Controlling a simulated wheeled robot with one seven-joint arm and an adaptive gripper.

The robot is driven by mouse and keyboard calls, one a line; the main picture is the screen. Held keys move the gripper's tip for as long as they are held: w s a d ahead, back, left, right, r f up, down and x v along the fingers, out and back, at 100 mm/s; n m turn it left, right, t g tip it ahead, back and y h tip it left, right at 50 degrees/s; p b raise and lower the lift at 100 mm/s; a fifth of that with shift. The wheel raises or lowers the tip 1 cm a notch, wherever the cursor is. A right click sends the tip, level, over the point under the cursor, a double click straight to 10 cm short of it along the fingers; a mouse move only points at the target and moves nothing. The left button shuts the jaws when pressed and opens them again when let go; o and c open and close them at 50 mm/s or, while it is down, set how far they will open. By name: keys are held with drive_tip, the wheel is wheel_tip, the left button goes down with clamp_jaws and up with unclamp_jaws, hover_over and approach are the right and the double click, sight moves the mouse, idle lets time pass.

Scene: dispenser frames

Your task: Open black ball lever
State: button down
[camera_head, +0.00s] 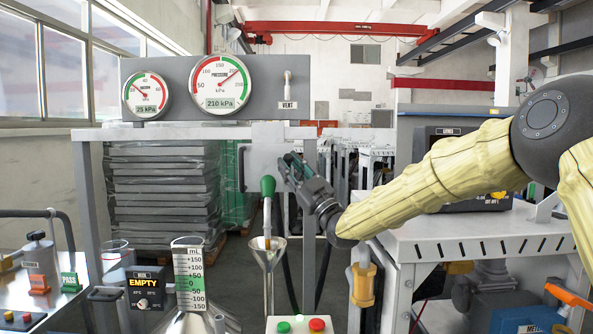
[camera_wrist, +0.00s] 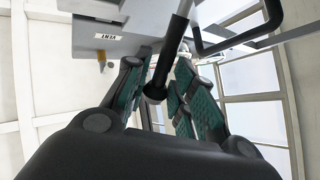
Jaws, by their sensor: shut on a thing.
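The gauge panel (camera_head: 190,78) above has two dials reading 25 kPa and 210 kPa, and a vent switch (camera_head: 287,82). A black bent handle (camera_head: 242,168) is left of the plate. A white workbench (camera_head: 470,235) with a dark device is at the right. Green and red buttons (camera_head: 300,325) are below.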

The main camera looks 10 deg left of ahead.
drive_tip(key=shift+f, duration=0.1)
drive_tip(key=c, duration=1.5)
unclamp_jaws()
drive_tip(key=shift+o, duration=0.2)
wheel_tip(320, 180, up, 10)
drive_tip(key=shift+r, duration=0.1)
drive_tip(key=shift+d, duration=0.1)
